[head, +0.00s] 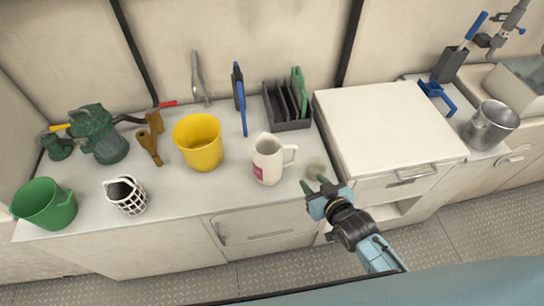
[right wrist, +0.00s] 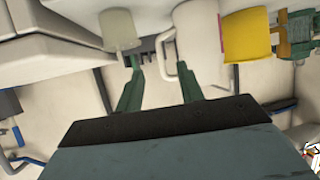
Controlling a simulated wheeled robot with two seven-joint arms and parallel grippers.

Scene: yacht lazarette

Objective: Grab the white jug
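The white jug (head: 267,160) stands upright on the counter, with a pink label on its front and its handle towards the right. My right gripper (head: 318,184) is open and empty, just right of the jug at the counter's front edge. In the right wrist view the jug (right wrist: 203,38) is beyond the fingers. Its handle appears between the two green fingertips (right wrist: 158,64), but I cannot tell how near it is in depth. My left gripper is not in view.
A small pale cup (head: 317,167) stands right by the right gripper. A yellow bucket (head: 199,143) is left of the jug, and a dark rack (head: 287,122) is behind it. A white cabinet (head: 385,125) rises on the right. Clear counter lies in front of the yellow bucket.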

